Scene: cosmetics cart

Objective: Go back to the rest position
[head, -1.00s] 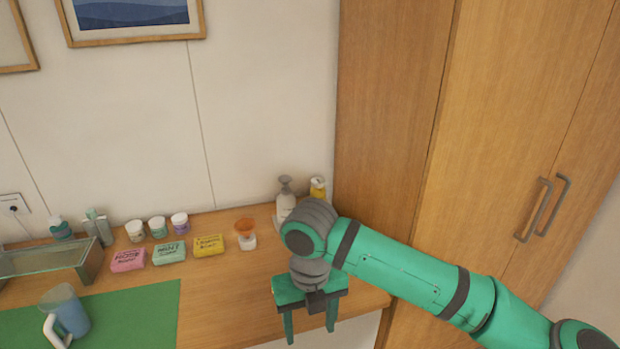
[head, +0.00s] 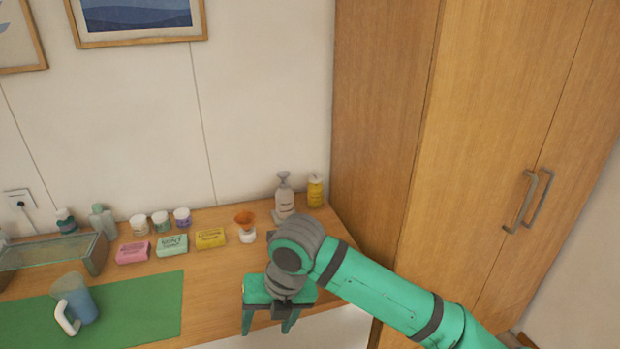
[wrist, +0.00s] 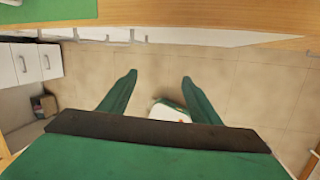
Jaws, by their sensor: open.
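My gripper (head: 268,324) is at the front edge of the wooden counter (head: 215,290), pointing down, with its two green fingers apart and nothing between them. In the wrist view my gripper (wrist: 158,85) shows both fingers spread over a tiled floor (wrist: 240,85). A white and green thing (wrist: 168,110) shows between and beyond the fingers, low down; I cannot tell what it is.
On the counter are a blue pitcher (head: 82,306) on a green mat (head: 140,310), pink (head: 133,252), green (head: 172,245) and yellow (head: 210,238) soap boxes, an orange-topped cup (head: 246,228), a pump bottle (head: 284,195) and a yellow bottle (head: 315,191). A wooden cabinet (head: 480,150) stands right.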

